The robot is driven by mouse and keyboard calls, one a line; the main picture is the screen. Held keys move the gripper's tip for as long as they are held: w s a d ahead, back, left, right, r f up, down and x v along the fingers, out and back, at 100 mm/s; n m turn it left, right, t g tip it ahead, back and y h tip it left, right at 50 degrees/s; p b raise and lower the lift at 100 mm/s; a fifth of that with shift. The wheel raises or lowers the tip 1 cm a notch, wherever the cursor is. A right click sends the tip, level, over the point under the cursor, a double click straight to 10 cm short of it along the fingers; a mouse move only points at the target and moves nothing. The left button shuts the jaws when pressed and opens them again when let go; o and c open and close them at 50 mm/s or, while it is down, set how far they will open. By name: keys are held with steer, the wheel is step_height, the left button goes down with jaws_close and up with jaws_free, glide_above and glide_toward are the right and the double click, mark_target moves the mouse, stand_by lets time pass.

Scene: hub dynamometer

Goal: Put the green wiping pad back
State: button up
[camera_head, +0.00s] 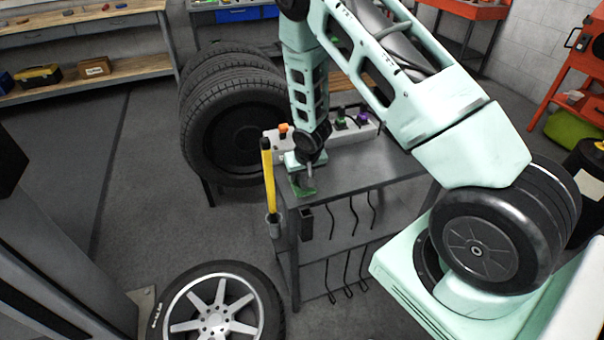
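The green wiping pad (301,188) shows as a small dark green patch at the near left corner of the grey table top. My gripper (308,178) points down right over that corner, at the pad. The fingers are small and partly hidden by the wrist, so I cannot tell whether they are open or shut, or whether they touch the pad. A light grey rack (350,133) stands behind on the table, with green, purple and orange items along its top; my arm hides part of it.
A yellow-handled tool (268,178) stands upright in a holder at the table's left side. Black hooks (352,220) hang along the table front. Stacked tyres (235,110) stand behind left, and a wheel (215,308) lies in front. The table top (375,172) right of my gripper is clear.

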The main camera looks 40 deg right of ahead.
steer(key=shift+r, duration=0.45)
steer(key=b+v, duration=0.2)
steer(key=v, duration=0.9)
steer(key=s+a+r+n+g+y, duration=0.1)
steer(key=s+a+r+n, duration=0.1)
steer(key=s+a+r, duration=0.45)
steer(key=s+a+r+n+y, duration=0.1)
steer(key=s+a+r+n, duration=0.2)
steer(key=a, duration=0.7)
steer(key=s+a+r+n+g, duration=0.1)
steer(key=s+a+r+n, duration=0.1)
steer(key=s, duration=0.6)
steer(key=s+a+r+n+g, duration=0.1)
steer(key=s+a+r+n, duration=0.2)
steer(key=s+a, duration=0.3)
steer(key=s+n, duration=0.1)
steer(key=s, duration=0.2)
steer(key=shift+s+a+r+g, duration=0.3)
steer(key=shift+a+r+g, duration=0.05)
steer(key=shift+g, duration=0.05)
